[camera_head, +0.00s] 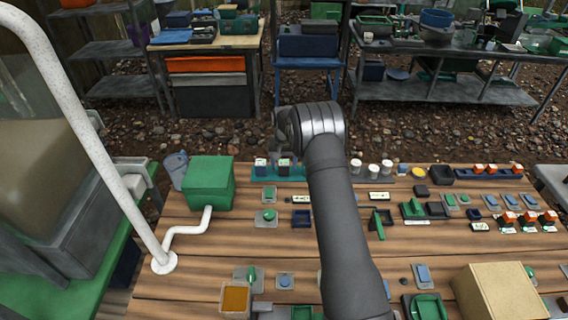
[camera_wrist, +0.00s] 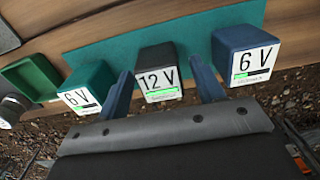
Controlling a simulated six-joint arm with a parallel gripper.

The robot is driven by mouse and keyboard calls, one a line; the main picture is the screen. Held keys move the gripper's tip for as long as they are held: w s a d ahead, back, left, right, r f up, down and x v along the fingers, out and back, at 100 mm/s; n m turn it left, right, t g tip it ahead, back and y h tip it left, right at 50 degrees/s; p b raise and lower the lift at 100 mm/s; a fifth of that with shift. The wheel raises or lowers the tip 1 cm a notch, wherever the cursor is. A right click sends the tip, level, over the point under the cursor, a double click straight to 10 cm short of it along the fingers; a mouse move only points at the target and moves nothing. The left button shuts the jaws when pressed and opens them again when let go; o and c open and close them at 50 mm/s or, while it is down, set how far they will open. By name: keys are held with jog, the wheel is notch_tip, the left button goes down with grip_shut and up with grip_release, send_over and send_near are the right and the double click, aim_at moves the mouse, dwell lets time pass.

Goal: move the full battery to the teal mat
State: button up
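In the wrist view three box-shaped batteries stand in a row on the teal mat (camera_wrist: 118,58): a dark green 6 V battery (camera_wrist: 88,78), a black 12 V battery (camera_wrist: 156,58) and a blue 6 V battery (camera_wrist: 240,45). Each white label has a green charge bar; the 12 V bar looks the longest, but exact levels are hard to read. My gripper (camera_wrist: 160,75) is open, its blue fingers on either side of the black battery with visible gaps. In the head view the mat (camera_head: 258,178) lies at the table's far edge, partly behind my arm, which hides my fingertips.
A green box (camera_head: 209,184) and a bent white pipe (camera_head: 190,230) stand left of the mat. White cups (camera_head: 370,170) stand to its right. Small trays and parts crowd the wooden table, with a cardboard box (camera_head: 500,292) at front right. Bare planks show at the left middle.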

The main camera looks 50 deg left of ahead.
aim_at(284, 162)
jog(key=shift+r, duration=0.15)
notch_tip(284, 162, up, 12)
dwell(0.5)
notch_tip(284, 162, down, 13)
jog(key=shift+r, duration=2.25)
